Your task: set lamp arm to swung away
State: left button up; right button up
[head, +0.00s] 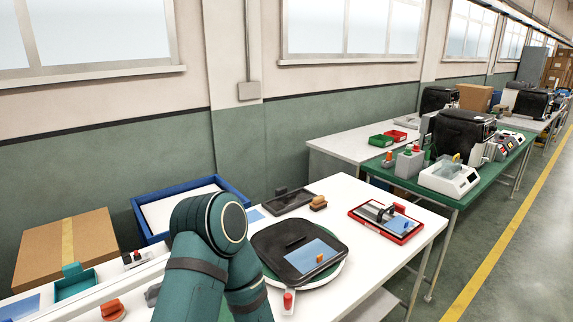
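I cannot make out a lamp arm in the head view. One of my teal arms comes up from the bottom edge and bends at a round joint, covering part of the white worktable (365,275). Neither of my grippers is in view. Beside my arm, a black flat-topped unit (277,243) with a blue panel and a small orange knob sits on a round green and white base. A red-rimmed tray (407,238) with a black and silver device on it lies at the table's right side.
A blue-rimmed tray (240,188) and a cardboard box (40,269) stand at the back left. A dark tray (285,203) and a brown-topped block (319,205) lie behind the black unit. A red button (287,301) is near the front. A green bench (432,190) stands beyond.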

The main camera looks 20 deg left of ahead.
aim_at(66, 310)
jog(key=k+j, duration=0.25)
jog(key=k, duration=0.15)
jog(key=k+j, duration=0.25)
jog(key=k, duration=0.2)
jog(key=k+j+u, duration=0.15)
jog(key=u, duration=0.2)
jog(key=k+j+u, duration=0.35)
jog(key=u, duration=1.35)
